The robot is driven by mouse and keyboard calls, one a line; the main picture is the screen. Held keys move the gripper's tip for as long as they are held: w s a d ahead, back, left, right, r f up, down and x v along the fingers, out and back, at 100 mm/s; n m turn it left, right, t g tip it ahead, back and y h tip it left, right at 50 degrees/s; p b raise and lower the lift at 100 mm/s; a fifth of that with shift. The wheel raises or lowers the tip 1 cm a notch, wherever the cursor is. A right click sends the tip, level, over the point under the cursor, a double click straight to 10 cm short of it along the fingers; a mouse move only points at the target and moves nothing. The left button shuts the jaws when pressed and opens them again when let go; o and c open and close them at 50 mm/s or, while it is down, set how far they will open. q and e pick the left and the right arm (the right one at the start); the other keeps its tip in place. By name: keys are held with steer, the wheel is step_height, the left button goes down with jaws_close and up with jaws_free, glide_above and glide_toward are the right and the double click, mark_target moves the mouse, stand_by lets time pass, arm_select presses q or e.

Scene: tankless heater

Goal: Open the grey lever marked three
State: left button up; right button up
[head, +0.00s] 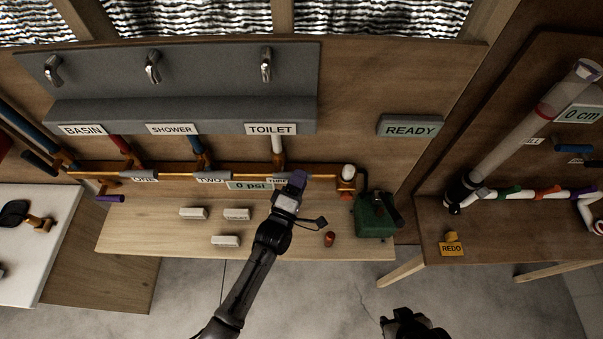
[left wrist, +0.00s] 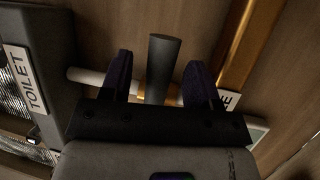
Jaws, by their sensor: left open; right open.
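The grey lever (left wrist: 163,68) stands between the two purple fingertips of my left gripper (left wrist: 159,80) in the left wrist view. The fingers are open, with gaps showing on both sides of the lever. In the head view my left gripper (head: 297,180) is at the copper pipe beside the sign for three (head: 276,180), which it partly covers; the lever is hidden there. Part of the sign (left wrist: 230,100) shows in the left wrist view. My right gripper (head: 414,325) is at the bottom edge of the head view, away from the bench.
The copper pipe (head: 225,175) runs along the wall past signs for one (head: 145,180) and two (head: 210,180). A 0 psi display (head: 249,185) is left of my left gripper. A green box (head: 372,218) and a small red cylinder (head: 329,239) stand to its right on the bench.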

arm_select(q)
steer(key=shift+x, duration=0.9)
jaws_close()
